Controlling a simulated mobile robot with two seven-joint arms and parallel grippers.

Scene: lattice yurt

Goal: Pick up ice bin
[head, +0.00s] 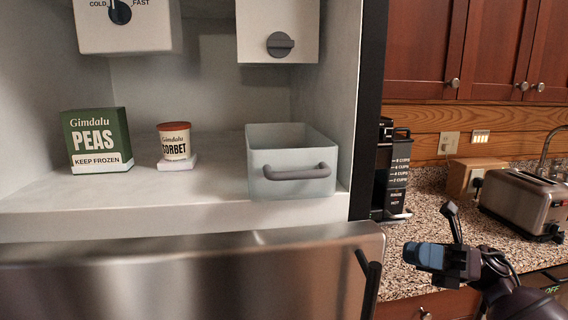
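The ice bin (290,186) is a pale, open-topped box with a grey bar handle (297,173) on its front. It sits upright at the right end of the freezer's white shelf, its front at the shelf edge. Its inside is mostly hidden. My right gripper (428,232) is to the right of and lower than the bin, in front of the counter and apart from the bin. Its two fingers are spread, with nothing seen between them. My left gripper is not in view.
A green peas box (95,140) and a sorbet tub (175,142) on a small white block stand left on the shelf. A steel drawer front (190,280) lies below. A coffee maker (393,170) and toaster (525,203) stand on the right counter.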

